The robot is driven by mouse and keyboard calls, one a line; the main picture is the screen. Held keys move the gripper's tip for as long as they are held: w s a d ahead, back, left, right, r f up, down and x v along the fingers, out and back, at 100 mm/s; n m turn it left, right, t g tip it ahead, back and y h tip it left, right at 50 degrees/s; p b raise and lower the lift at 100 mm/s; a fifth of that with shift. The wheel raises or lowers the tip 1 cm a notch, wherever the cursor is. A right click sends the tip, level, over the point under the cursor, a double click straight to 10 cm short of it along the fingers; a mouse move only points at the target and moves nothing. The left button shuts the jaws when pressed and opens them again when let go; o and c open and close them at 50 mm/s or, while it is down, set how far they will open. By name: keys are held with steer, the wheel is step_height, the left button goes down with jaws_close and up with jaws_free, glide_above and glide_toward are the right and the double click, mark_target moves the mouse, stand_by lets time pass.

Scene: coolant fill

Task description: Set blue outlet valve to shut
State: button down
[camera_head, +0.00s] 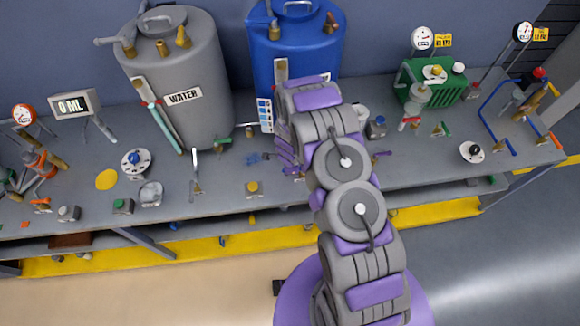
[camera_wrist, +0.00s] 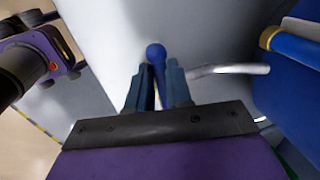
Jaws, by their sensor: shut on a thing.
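The blue outlet valve's handle (camera_wrist: 156,53), a thin blue lever with a round ball end, stands between the fingers of my gripper (camera_wrist: 158,82) in the wrist view. The fingers are shut on the lever, and the ball sticks out past their tips. The valve body is hidden in that view. In the head view, the blue tank (camera_head: 266,45) stands at the back of the bench. My arm covers the tank's lower right front and the bench before it, so the valve and the fingertips cannot be made out clearly there.
The grey water tank (camera_head: 205,125) stands left of the blue tank on the grey bench (camera_head: 228,185). A pale curved pipe (camera_wrist: 228,70) runs right of my fingers. A green radiator-like unit (camera_head: 440,85) and several small valves lie to the right.

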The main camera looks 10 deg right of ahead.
steer(key=shift+w+r, duration=0.1)
steer(key=shift+w, duration=0.05)
steer(key=c, duration=1)
jaws_free()
steer(key=shift+a, duration=0.15)
steer(key=shift+c, duration=0.2)
steer(key=s+r, duration=0.3)
steer(key=r, duration=1.3)
steer(key=shift+s+r, duration=0.2)
steer(key=shift+r, duration=0.2)
steer(key=shift+a, duration=0.1)
